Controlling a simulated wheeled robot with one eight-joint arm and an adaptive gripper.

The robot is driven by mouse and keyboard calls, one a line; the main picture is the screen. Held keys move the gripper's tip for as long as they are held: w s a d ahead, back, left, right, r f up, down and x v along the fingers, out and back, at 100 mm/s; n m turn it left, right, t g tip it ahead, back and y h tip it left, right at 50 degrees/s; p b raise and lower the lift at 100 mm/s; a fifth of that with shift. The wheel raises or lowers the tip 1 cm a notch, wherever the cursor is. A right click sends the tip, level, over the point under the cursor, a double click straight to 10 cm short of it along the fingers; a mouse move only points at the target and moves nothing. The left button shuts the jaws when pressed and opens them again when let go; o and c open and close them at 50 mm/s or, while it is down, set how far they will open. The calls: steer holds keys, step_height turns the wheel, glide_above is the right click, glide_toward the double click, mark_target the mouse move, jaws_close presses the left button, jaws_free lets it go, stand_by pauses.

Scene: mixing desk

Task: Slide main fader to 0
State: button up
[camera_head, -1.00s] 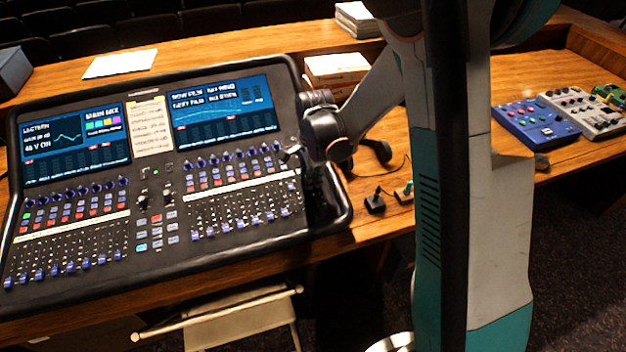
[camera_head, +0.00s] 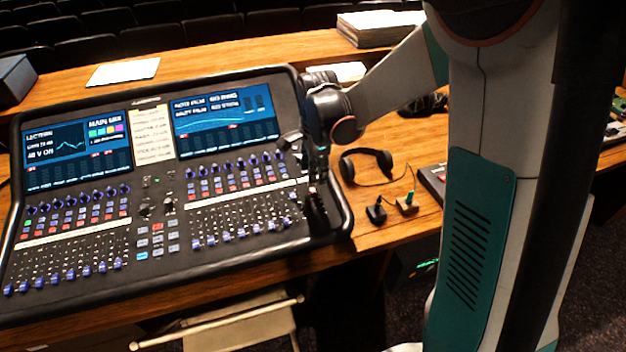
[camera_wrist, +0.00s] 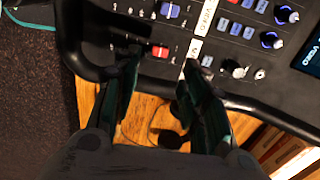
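The mixing desk (camera_head: 165,225) stands on the wooden table, with two lit screens and rows of blue-capped faders. A single red fader cap (camera_wrist: 160,51) shows near the desk's edge in the wrist view, apart from the blue fader caps (camera_wrist: 170,11). My gripper (camera_wrist: 161,57) is open, its two dark fingers on either side of the red cap. I cannot tell whether either finger touches it. In the head view my gripper (camera_head: 317,195) points down over the right end of the desk and hides that part of the panel. The fader's scale marks are too small to read.
Headphones (camera_head: 367,163) lie on the table right of the desk, beside two small dark blocks with a green-topped plug (camera_head: 408,202). A stack of papers (camera_head: 375,28) stands at the back. A folding chair (camera_head: 235,325) is below the table's front edge.

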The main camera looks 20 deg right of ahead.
steer(key=shift+s+r, duration=0.15)
steer(key=shift+r, duration=1.1)
steer(key=shift+s+r, duration=0.1)
steer(key=shift+r, duration=1.15)
steer(key=s+r+n+t+b, duration=0.1)
steer(key=s+r+n+t, duration=0.2)
steer(key=s+n, duration=0.6)
steer(key=s+r+n+t+b, duration=0.1)
steer(key=s+r+n+t, duration=0.2)
steer(key=s+n, duration=0.6)
steer(key=shift+s+r, duration=0.35)
steer(key=shift+s, duration=1.2)
